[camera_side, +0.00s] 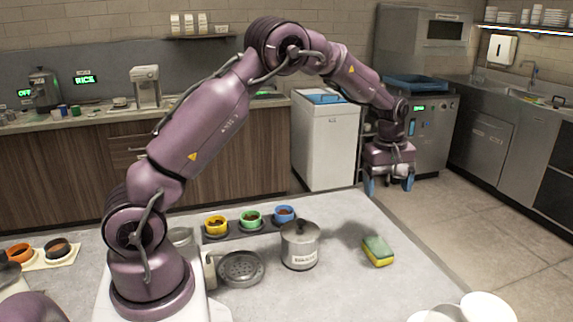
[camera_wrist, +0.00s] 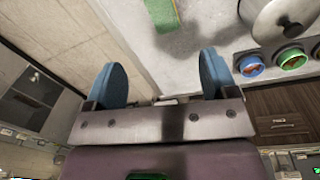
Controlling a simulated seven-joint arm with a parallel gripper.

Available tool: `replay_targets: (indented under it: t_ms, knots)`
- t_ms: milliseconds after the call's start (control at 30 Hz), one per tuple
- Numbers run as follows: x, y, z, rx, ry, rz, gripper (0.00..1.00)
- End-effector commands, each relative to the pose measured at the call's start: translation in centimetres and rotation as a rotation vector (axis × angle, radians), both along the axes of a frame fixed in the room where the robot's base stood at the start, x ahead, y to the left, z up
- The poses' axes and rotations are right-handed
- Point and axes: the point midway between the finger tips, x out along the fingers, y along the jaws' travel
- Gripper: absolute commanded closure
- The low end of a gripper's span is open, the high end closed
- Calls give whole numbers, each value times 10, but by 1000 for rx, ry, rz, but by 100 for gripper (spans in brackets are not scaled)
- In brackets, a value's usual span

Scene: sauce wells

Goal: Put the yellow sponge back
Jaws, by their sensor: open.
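The yellow sponge (camera_side: 378,252) with a green top lies on the grey worktop, right of the lidded metal pot (camera_side: 300,247). In the wrist view the sponge (camera_wrist: 163,14) shows its green side at the top edge, partly cut off. My gripper (camera_side: 391,184) has blue fingers and is open and empty, held high above the far right edge of the worktop, well apart from the sponge. In the wrist view my gripper (camera_wrist: 166,85) shows its two fingers spread wide with nothing between them.
A dark holder bears yellow (camera_side: 216,226), green (camera_side: 251,219) and blue (camera_side: 284,215) sauce cups behind the pot. A round perforated metal dish (camera_side: 240,268) lies left of the pot. White plates (camera_side: 488,307) stand at the front right. The worktop around the sponge is clear.

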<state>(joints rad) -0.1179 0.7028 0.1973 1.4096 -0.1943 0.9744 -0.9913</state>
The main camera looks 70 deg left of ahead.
Motion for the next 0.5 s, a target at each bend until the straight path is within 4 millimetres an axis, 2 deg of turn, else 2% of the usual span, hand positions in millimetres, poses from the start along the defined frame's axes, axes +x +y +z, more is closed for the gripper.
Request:
replay_targets:
  t_ms: [33, 200, 300, 400, 500]
  knots:
    - [-11, -10, 29, 0, -35, -70, 21]
    - [-61, -42, 96, 28, -124, -337, 21]
    - [-97, -60, 126, 58, -177, -498, 21]
    - [-135, -76, 147, 101, -226, -662, 21]
    - [-176, -91, 160, 157, -271, -827, 21]
